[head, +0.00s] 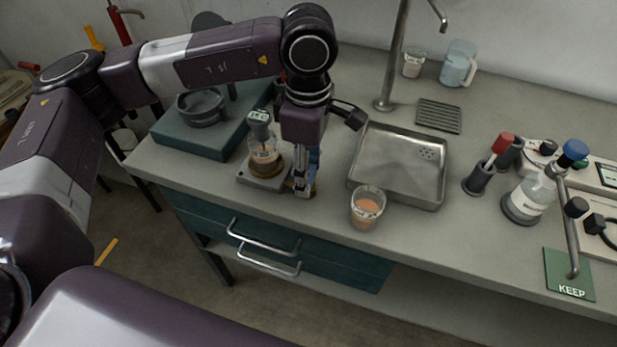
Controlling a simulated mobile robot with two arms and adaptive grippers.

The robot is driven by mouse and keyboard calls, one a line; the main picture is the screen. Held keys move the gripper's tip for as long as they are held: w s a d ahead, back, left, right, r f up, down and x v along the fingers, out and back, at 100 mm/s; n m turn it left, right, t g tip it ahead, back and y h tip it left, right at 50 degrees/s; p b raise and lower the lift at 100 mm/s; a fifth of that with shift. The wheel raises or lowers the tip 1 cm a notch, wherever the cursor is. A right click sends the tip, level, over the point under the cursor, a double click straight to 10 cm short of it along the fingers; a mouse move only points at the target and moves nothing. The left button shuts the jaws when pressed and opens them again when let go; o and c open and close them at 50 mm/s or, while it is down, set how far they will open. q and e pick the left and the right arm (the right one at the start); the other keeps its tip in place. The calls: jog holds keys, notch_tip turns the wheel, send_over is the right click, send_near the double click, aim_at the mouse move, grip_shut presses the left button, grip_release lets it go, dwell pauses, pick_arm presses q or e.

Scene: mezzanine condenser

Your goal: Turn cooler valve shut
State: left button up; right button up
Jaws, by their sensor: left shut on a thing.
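My left gripper (304,187) points down at the front edge of the bench, just right of a flask (265,154) on a small grey stand (262,180). It is shut on a small part there, most likely the cooler valve. The gripper hides most of this part, so I cannot tell its shape or how far it is turned. The flask holds a tan liquid and has a labelled grey top. My right gripper is not in view.
A steel sink tray (398,190) and a beaker of orange liquid (366,212) stand close right of the gripper. A teal base with a ring (190,138) is behind left. At right are a blue-capped bottle (531,194), a red-topped holder (480,178) and a green KEEP mat (553,262).

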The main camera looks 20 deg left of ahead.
pick_arm(q)
jog(key=shift+r+m, duration=0.1)
jog(key=shift+m, duration=0.2)
jog(key=shift+b, duration=0.3)
jog(key=shift+w, duration=0.1)
jog(key=o, duration=1.2)
jog(key=shift+c, duration=0.2)
notch_tip(320, 180, up, 12)
